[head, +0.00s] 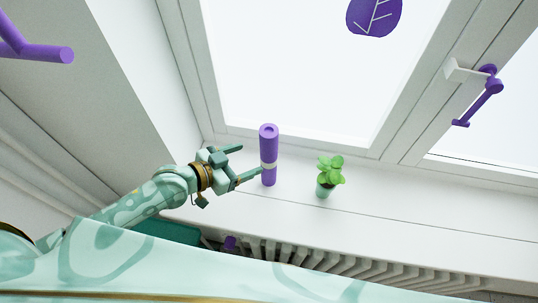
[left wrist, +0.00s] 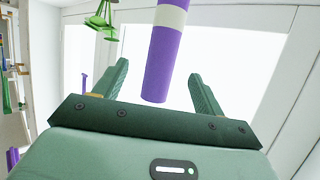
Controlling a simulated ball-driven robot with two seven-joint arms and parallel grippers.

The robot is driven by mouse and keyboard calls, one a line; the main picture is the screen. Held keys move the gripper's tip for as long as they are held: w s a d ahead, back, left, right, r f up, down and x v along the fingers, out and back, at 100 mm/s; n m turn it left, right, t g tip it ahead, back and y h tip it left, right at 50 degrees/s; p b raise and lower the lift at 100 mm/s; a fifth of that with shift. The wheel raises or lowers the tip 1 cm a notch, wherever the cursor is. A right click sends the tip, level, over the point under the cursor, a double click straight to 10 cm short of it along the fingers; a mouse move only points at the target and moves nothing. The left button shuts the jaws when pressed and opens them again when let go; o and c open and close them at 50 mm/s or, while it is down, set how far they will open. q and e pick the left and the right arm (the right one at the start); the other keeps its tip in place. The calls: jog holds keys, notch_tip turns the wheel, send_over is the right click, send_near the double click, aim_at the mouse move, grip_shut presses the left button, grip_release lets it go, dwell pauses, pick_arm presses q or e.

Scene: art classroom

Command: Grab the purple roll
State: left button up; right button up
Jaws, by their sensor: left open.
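The purple roll (head: 268,144) stands upright on the white windowsill, with a pale band around its lower half. My left gripper (head: 251,162) is open just left of the roll, its fingers pointing toward it. In the left wrist view the roll (left wrist: 163,68) shows between the two open fingers (left wrist: 155,85), with a gap on each side. I cannot tell from these frames whether a finger touches it. My right gripper is not in view.
A small green potted plant (head: 328,176) stands on the sill (head: 400,200) to the right of the roll. A ribbed radiator (head: 330,262) lies below the sill. The window frame (head: 300,142) rises behind. The sill right of the plant is clear.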

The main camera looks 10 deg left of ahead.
aim_at(261, 152)
pick_arm(q)
jog(key=x, duration=0.3)
jog(key=shift+w+d+f, duration=0.1)
jog(key=shift+w+f, duration=0.05)
jog(key=shift+w, duration=0.25)
jog(key=shift+w+d+f, duration=0.3)
jog(key=shift+w+d, duration=0.05)
jog(key=shift+w, duration=0.1)
jog(key=x, duration=0.4)
jog(key=shift+w+d+f, duration=0.1)
jog(key=shift+w+f, duration=0.15)
jog(key=shift+f, duration=0.05)
jog(key=shift+s, duration=0.1)
jog(key=shift+c, duration=0.2)
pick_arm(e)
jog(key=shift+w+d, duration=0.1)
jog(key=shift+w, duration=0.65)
pick_arm(q)
jog(key=c, duration=1.1)
jog(key=shift+r, duration=0.1)
jog(key=shift+c, duration=0.2)
